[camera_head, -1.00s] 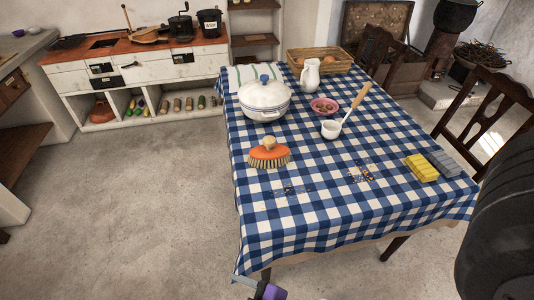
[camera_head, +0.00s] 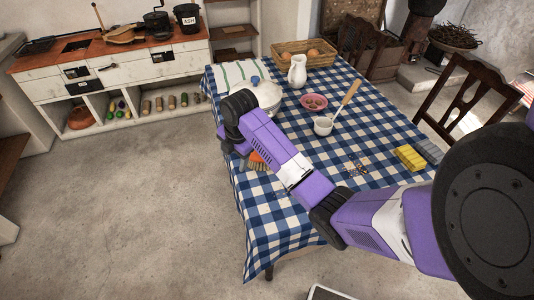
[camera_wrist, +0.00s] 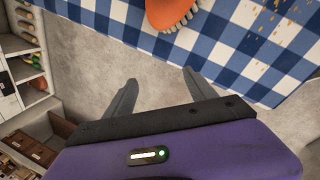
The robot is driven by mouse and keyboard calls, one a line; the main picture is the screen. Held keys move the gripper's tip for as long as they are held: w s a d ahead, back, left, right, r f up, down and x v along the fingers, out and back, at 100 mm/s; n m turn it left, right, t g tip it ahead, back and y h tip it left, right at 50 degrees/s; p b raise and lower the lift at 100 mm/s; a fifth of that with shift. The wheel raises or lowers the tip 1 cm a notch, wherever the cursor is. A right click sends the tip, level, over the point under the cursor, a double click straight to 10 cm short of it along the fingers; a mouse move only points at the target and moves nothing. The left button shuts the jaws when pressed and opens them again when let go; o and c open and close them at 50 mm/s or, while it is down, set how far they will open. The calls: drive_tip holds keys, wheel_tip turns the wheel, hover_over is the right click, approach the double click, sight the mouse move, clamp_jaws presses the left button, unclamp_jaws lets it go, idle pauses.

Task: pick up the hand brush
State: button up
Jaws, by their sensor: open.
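The hand brush (camera_head: 257,161) has an orange body and pale bristles. It lies on the blue-and-white checked tablecloth (camera_head: 262,215) near the table's left edge. In the head view my arm hides most of it. In the wrist view the brush (camera_wrist: 170,12) shows at the top edge, partly cut off. My gripper (camera_wrist: 158,80) is open and empty. Its fingers point toward the table edge, and the brush lies beyond the fingertips, apart from them.
A white lidded pot (camera_head: 268,95) stands close behind the brush. A shelf unit (camera_head: 125,75) is at the back left. The floor left of the table is clear.

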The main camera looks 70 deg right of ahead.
drive_tip(key=s+d+r+g, duration=0.1)
drive_tip(key=s+d+r, duration=0.1)
drive_tip(key=d, duration=0.1)
drive_tip(key=s+d+r+n+g, duration=0.1)
drive_tip(key=s+d+r, duration=0.1)
drive_tip(key=d, duration=0.1)
drive_tip(key=s+d+r, duration=0.2)
drive_tip(key=d, duration=0.2)
drive_tip(key=shift+s+r+g+h+p, duration=0.2)
drive_tip(key=shift+s+g+h+p, duration=0.1)
drive_tip(key=shift+g+p, duration=0.1)
drive_tip(key=shift+s+d+f+n, duration=0.1)
drive_tip(key=shift+s+d+n, duration=0.05)
drive_tip(key=shift+n, duration=0.15)
drive_tip(key=f, duration=0.5)
drive_tip(key=d+f+p, duration=0.1)
drive_tip(key=f, duration=0.1)
drive_tip(key=shift+f, duration=0.15)
drive_tip(key=shift+c, duration=0.5)
clamp_jaws()
